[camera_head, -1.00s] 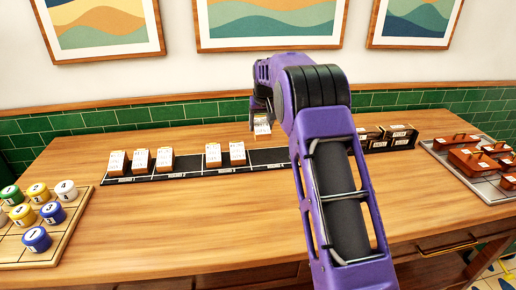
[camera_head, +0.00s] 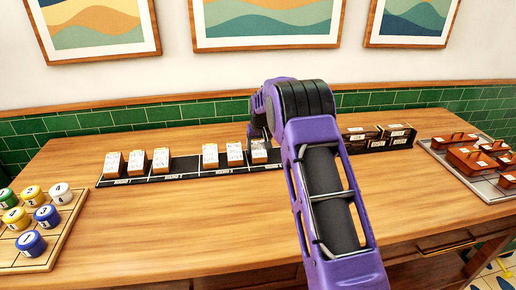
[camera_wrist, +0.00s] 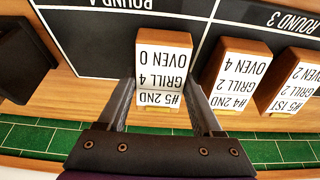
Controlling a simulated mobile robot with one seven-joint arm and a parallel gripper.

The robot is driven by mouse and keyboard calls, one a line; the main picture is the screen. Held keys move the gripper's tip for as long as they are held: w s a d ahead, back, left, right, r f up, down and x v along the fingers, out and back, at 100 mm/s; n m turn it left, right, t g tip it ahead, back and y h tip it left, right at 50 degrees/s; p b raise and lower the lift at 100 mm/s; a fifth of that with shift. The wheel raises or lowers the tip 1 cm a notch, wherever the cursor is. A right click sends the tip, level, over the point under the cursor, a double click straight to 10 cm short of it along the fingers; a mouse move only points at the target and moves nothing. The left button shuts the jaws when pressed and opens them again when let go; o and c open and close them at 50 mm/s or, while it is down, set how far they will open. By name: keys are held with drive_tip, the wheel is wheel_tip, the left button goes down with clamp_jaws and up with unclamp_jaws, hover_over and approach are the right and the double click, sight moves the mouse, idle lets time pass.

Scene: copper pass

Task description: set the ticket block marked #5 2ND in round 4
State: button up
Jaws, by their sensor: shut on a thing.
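My gripper (camera_wrist: 162,105) is shut on a wooden ticket block (camera_wrist: 165,62) with a white face reading #5 2ND, GRILL 4, OVEN 0. A finger is on each side of it. In the head view this block (camera_head: 259,156) shows at the end of my purple arm. It is over the ROUND 4 section (camera_wrist: 100,45) of the black rail, beside the white dividing line with ROUND 3 (camera_wrist: 285,18). It looks upright and level with its neighbours; I cannot tell whether it touches the rail.
Two blocks, #4 2ND (camera_wrist: 238,78) and #5 1ST (camera_wrist: 290,82), stand in ROUND 3, close beside the held block. Dark boxes (camera_head: 378,136) lie right of my arm. Numbered pots (camera_head: 31,243) are at left, brown lidded pans (camera_head: 468,155) at right.

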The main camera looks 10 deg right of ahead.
drive_tip(key=o, duration=1.5)
drive_tip(key=shift+f, duration=0.1)
drive_tip(key=shift+c, duration=0.2)
drive_tip(key=shift+s+r, duration=0.1)
drive_tip(key=shift+r, duration=0.4)
drive_tip(key=v, duration=1.1)
drive_tip(key=shift+s+r, duration=0.15)
drive_tip(key=shift+r, duration=0.05)
